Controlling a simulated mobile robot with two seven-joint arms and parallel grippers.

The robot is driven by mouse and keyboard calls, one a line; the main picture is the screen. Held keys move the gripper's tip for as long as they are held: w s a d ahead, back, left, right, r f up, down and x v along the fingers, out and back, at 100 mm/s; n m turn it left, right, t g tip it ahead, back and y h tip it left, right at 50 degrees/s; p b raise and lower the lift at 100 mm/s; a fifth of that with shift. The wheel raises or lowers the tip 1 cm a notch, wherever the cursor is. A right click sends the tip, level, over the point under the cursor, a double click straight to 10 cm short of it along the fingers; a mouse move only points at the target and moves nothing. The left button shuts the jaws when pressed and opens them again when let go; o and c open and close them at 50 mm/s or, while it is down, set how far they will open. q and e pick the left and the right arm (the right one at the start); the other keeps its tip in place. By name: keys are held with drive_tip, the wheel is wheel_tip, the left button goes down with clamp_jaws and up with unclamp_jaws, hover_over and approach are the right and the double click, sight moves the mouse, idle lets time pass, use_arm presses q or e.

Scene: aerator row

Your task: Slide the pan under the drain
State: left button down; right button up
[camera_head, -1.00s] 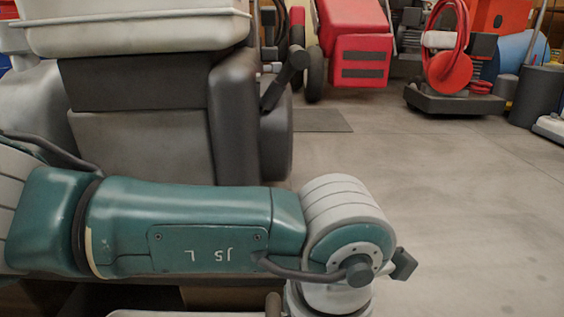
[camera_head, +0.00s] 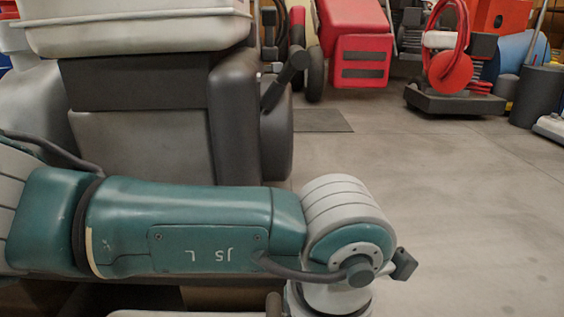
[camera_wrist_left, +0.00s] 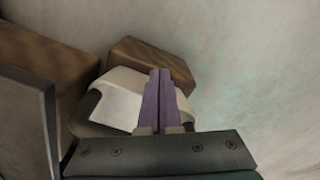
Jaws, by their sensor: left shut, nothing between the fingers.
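My left gripper (camera_wrist_left: 164,98) is shut and empty in the left wrist view, its purple fingers together. A pale, bevelled piece (camera_wrist_left: 117,97) with dark sides lies just beyond and left of the fingers; I cannot tell whether they touch or whether it is the pan. In the head view my left arm crosses the lower picture, its gripper below the frame. A pale edge (camera_head: 190,314) shows at the bottom under that arm, too little to identify. No drain is clearly seen. My right gripper is not in view.
A large grey machine (camera_head: 140,145) with a pale tub (camera_head: 140,35) on top stands behind my left arm. Brown blocks (camera_wrist_left: 150,60) lie beside the pale piece. Red machinery (camera_head: 360,55) and a hose cart (camera_head: 452,100) stand at the back. Floor is clear at right.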

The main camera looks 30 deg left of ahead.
use_arm(q)
wheel_tip(320, 180, down, 3)
drive_tip(key=shift+f+b, duration=0.1)
drive_tip(key=shift+b, duration=0.75)
drive_tip(key=shift+w+d, duration=0.1)
drive_tip(key=shift+w, duration=0.05)
